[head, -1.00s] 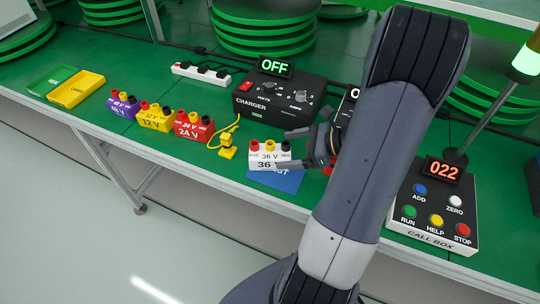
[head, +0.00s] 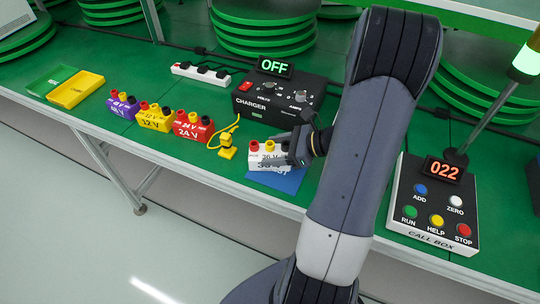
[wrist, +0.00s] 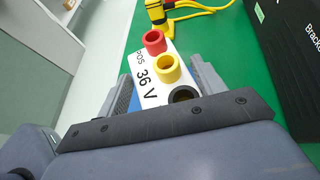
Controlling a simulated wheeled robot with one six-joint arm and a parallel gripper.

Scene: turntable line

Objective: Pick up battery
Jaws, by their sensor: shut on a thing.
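The white 36 V battery (head: 262,159) stands on a blue mat (head: 279,182) near the front edge of the green table. It has red, yellow and black terminals on top. In the wrist view the battery (wrist: 147,88) lies between the two grey fingers. My gripper (head: 293,147) reaches in from the right and is shut on the battery, one finger along each long side. The gripper hides the battery's right end and part of its front. I cannot tell whether the battery is clear of the mat.
Left of it stand a red 24 V (head: 194,126), a yellow 12 V (head: 154,118) and a purple 48 V battery (head: 122,106). A yellow plug with cable (head: 227,146) is close by. The charger (head: 280,97) stands behind, the call box (head: 433,205) to the right.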

